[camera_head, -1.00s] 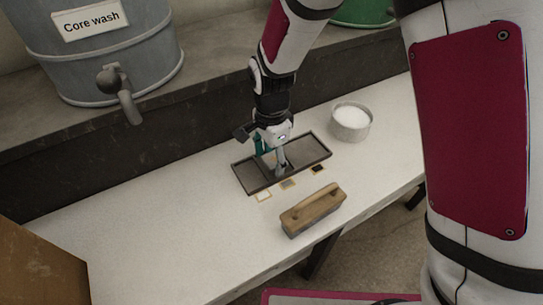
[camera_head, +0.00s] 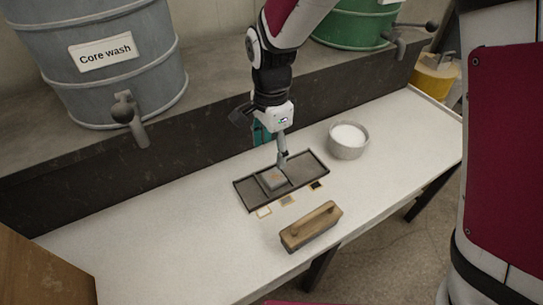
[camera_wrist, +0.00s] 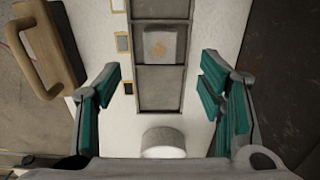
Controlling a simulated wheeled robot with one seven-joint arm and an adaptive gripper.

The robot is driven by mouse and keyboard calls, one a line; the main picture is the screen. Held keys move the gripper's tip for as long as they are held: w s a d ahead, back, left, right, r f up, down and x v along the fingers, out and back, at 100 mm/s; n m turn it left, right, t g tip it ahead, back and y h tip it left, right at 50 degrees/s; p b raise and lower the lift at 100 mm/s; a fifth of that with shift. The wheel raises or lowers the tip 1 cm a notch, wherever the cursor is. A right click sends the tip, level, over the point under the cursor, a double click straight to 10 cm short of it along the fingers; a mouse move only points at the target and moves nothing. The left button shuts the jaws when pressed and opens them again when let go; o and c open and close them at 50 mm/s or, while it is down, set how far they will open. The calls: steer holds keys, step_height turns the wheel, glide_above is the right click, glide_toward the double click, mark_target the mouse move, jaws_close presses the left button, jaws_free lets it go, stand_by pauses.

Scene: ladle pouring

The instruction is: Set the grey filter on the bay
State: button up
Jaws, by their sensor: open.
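The grey filter (camera_head: 273,178) is a light grey square block with a faint orange mark on top. It sits in the middle bay of the dark three-bay tray (camera_head: 243,195), and shows there in the wrist view (camera_wrist: 160,47) too. It looks flat, beside the grey tag (camera_head: 288,200). My gripper (camera_head: 275,156) is above the tray, apart from the filter. In the wrist view its teal fingers (camera_wrist: 162,78) are spread wide with nothing between them. The other two bays look empty.
A white tag (camera_head: 263,212) and a black tag (camera_head: 316,185) lie before the outer bays. A white-filled bowl (camera_head: 348,142) stands right of the tray. A wooden-handled block (camera_head: 311,228) lies in front. The left part of the white table (camera_head: 160,235) is clear.

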steer(key=shift+r, duration=0.9)
steer(key=s+d+r+n, duration=0.5)
steer(key=s+d+r, duration=0.5)
steer(key=d+r, duration=0.25)
steer(key=s+d+r+n, duration=0.1)
steer(key=s+d+n, duration=0.2)
steer(key=s, duration=0.6)
steer(key=s+d+n, duration=0.3)
steer(key=s+d, duration=0.4)
steer(key=s, duration=0.2)
steer(key=shift+s+r+t, duration=0.3)
steer(key=shift+s+r, duration=0.05)
